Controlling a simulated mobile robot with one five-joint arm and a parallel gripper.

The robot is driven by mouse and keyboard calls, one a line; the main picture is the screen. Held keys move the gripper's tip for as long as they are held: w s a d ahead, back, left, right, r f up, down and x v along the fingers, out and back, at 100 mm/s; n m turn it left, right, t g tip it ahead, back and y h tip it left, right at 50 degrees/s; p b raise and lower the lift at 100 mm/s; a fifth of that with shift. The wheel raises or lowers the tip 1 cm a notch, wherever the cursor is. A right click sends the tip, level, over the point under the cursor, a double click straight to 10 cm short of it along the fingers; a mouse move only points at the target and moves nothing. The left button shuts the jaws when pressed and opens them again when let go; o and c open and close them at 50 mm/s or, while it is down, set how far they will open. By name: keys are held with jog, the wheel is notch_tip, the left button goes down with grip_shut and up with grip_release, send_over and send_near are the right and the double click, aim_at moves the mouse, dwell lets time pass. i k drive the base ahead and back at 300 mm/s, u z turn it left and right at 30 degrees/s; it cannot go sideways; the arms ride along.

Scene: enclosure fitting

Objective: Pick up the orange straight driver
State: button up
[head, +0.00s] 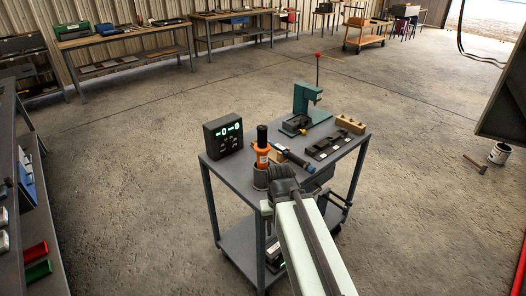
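The orange straight driver (262,151) stands upright on the cart near its front left edge. Its black upper end points up and its lower end is inside a dark grey round holder (260,178). My gripper (278,174) is close beside the holder, to its right and in front of it in the picture. I see the gripper from behind and above, so its fingertips are partly hidden. I cannot tell whether it touches the driver or the holder, or whether its fingers are apart.
The grey cart (235,176) also bears a black display box (223,136), a blue and dark tool (297,158), a green press (302,104), a dark tray (328,145) and a wooden block (350,124). Open concrete floor surrounds the cart. A shelf (20,190) stands at the left.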

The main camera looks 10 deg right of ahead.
aim_at(262, 148)
jog(key=u, duration=0.65)
jog(key=i, duration=0.65)
jog(key=u, duration=0.95)
